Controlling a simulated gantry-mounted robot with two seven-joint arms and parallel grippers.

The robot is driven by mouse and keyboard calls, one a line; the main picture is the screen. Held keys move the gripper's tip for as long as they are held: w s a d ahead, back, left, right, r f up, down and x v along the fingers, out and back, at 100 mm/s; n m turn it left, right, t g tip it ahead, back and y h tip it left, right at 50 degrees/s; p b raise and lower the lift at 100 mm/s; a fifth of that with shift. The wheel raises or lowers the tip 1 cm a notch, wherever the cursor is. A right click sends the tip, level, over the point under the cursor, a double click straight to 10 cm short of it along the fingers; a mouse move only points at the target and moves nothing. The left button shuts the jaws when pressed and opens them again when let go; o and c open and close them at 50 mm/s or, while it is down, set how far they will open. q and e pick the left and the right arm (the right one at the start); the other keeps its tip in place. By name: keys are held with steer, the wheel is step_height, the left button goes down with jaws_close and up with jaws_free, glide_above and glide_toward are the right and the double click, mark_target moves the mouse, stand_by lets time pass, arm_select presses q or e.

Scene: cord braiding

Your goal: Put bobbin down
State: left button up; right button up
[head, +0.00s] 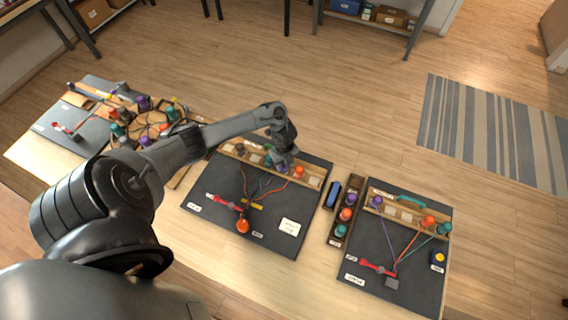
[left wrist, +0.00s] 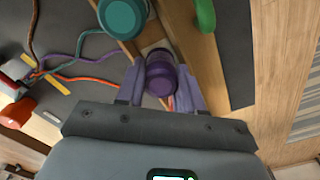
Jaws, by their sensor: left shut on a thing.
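My left gripper (head: 284,158) is over the wooden rack (head: 313,181) at the back of the middle dark board (head: 275,225). In the left wrist view its fingers (left wrist: 160,88) are closed on either side of a purple bobbin (left wrist: 161,75), right at the rack (left wrist: 190,40). I cannot tell whether the bobbin rests in a slot. A teal bobbin (left wrist: 122,15) stands beside it in the rack. An orange bobbin (head: 242,226) lies at the front of the board by a red clamp (head: 226,202), and cords run from there to the rack. My right gripper is out of view.
A narrow tray (head: 338,229) with several bobbins stands right of the middle board. A cluttered round braiding stand (head: 148,124) is at left. A green piece (left wrist: 205,15) is near the rack in the wrist view.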

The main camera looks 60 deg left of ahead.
arm_select(q)
steer(key=shift+f, duration=0.1)
steer(key=shift+f+b, duration=0.3)
steer(key=o, duration=1)
steer(key=shift+r, duration=0.1)
steer(key=shift+o, duration=0.2)
steer(key=shift+r, duration=0.1)
